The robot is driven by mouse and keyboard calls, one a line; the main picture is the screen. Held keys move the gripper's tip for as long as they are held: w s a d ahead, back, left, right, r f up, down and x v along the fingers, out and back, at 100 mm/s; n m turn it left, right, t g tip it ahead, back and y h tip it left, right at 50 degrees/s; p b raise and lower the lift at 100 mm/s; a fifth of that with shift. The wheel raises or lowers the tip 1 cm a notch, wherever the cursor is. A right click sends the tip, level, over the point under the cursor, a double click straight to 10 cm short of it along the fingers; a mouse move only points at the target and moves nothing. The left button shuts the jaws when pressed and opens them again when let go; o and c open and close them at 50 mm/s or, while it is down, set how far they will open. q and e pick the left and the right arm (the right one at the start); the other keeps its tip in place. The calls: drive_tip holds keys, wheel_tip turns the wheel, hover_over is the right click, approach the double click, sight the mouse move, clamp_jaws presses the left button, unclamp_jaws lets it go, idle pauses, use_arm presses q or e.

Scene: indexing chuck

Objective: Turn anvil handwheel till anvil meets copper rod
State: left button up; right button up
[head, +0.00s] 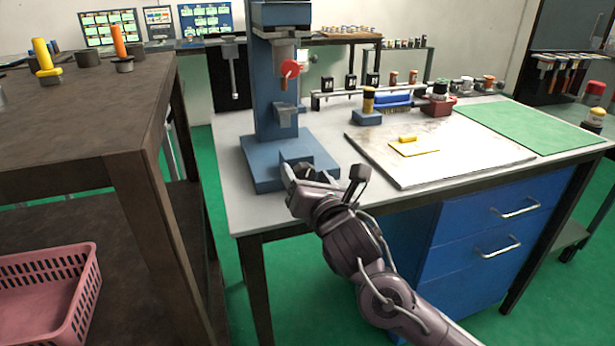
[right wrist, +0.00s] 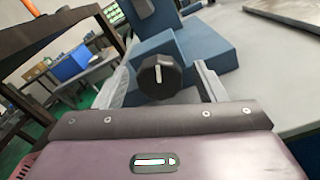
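The blue press-like machine (head: 275,90) stands at the left of the grey table. A short copper-coloured rod (head: 283,84) shows near its red knob (head: 290,68). A blue bracket (head: 286,112), which looks like the anvil, sits on the column below, with a visible gap between them. A dark round handwheel (right wrist: 160,76) with a white mark shows in the right wrist view, at the front of the blue base. My left gripper is not in view.
A worn board (head: 460,163) with a yellow piece (head: 408,138) and a green mat (head: 530,126) lie to the right on the table. A brown bench (head: 80,110) stands at the left, with a pink basket (head: 75,290) below. Small blocks stand behind the board.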

drive_tip(key=shift+s, duration=0.3)
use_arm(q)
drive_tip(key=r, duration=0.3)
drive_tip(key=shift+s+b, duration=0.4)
use_arm(e)
drive_tip(key=v, duration=0.7)
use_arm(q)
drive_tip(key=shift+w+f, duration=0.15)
use_arm(e)
drive_tip(key=shift+d, duration=0.1)
